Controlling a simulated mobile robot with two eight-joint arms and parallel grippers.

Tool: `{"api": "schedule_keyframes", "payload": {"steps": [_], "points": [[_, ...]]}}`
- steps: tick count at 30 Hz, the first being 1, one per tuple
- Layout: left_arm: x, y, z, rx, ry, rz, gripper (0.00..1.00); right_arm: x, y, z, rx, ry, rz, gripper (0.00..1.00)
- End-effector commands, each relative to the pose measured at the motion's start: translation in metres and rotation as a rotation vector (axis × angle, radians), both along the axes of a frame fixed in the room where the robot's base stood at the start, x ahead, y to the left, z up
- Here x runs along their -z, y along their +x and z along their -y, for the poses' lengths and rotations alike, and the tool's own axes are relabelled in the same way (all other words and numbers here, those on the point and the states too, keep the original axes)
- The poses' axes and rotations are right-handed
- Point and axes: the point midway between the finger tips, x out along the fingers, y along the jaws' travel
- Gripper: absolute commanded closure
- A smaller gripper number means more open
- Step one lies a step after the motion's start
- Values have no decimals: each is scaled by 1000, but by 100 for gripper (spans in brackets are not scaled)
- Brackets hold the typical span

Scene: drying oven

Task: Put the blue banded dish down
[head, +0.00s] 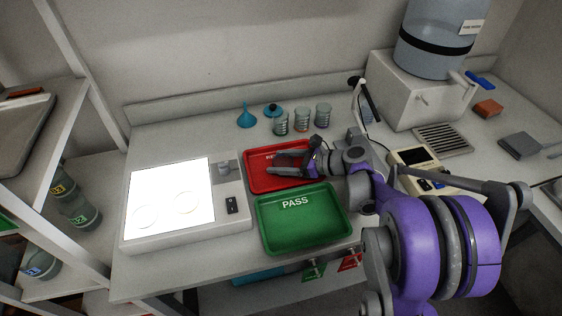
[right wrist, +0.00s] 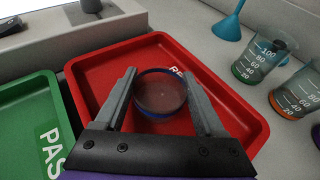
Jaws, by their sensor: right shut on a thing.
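The blue banded dish (right wrist: 160,95) is a small round clear dish with a blue rim. My right gripper (right wrist: 162,98) is shut on it, one finger on each side. In the head view the gripper (head: 288,163) is over the red tray (head: 262,185), with the dish partly hidden. In the right wrist view the dish appears within the outline of the red tray (right wrist: 100,75); I cannot tell whether it touches the tray floor. My left gripper is not in view.
The green PASS tray (head: 298,232) lies in front of the red tray. A lit panel (head: 170,190) with two faint round outlines stands at left. Several beakers (head: 302,119) and a blue funnel (head: 247,117) stand behind. A cream device (head: 425,168) is to the right.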

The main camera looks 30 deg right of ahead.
Motion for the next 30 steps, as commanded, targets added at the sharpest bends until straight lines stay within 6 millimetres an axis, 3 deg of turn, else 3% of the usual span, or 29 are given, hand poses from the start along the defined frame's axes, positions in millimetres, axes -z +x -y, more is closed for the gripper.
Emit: {"api": "schedule_keyframes", "payload": {"steps": [6, 7, 11, 21, 30], "points": [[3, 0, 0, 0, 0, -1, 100, 3, 0, 0, 0, 0, 0, 82], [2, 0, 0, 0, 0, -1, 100, 2, 0, 0, 0, 0, 0, 25], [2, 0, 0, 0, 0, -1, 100, 2, 0, 0, 0, 0, 0, 1], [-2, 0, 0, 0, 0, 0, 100, -3, -1, 1, 1, 0, 0, 0], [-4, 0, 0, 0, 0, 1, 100, -23, -41, 35, 7, -1, 0, 0]]}}
